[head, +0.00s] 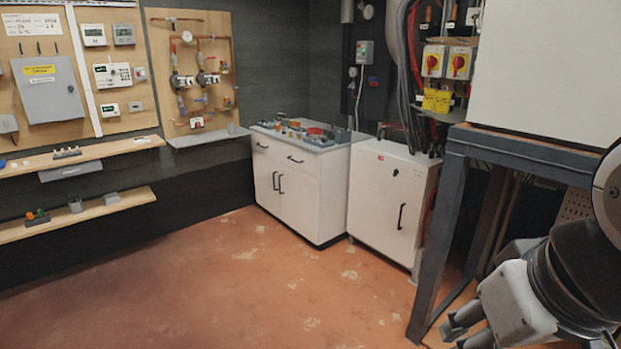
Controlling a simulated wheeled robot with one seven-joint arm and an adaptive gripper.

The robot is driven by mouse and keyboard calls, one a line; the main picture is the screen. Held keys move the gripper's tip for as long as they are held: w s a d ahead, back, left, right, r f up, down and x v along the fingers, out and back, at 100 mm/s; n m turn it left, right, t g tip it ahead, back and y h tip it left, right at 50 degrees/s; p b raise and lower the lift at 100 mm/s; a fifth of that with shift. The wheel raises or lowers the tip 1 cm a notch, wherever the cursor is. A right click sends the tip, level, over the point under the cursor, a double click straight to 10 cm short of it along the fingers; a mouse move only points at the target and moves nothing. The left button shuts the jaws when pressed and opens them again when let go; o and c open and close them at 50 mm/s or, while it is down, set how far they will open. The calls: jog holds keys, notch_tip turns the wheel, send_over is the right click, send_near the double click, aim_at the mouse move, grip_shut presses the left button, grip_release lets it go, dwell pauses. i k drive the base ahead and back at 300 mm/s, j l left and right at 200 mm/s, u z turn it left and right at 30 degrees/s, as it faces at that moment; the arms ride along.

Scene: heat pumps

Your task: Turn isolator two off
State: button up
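The left knob's handle looks upright and the right one tilted, but both are small. My gripper (464,331) is at the lower right, low and far from the isolators, in front of the metal stand. Its fingers appear apart, with nothing between them.
A grey metal stand (440,240) carrying a large white unit (552,70) stands at right, close to my arm. A white cabinet (388,197) stands below the isolators, beside a cluttered counter (300,190). Wall boards and shelves line the left. The orange floor (230,290) is clear.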

aim_at(459, 62)
jog(key=i, duration=1.15)
jog(key=i+j+z, duration=0.1)
jog(key=i, duration=1.05)
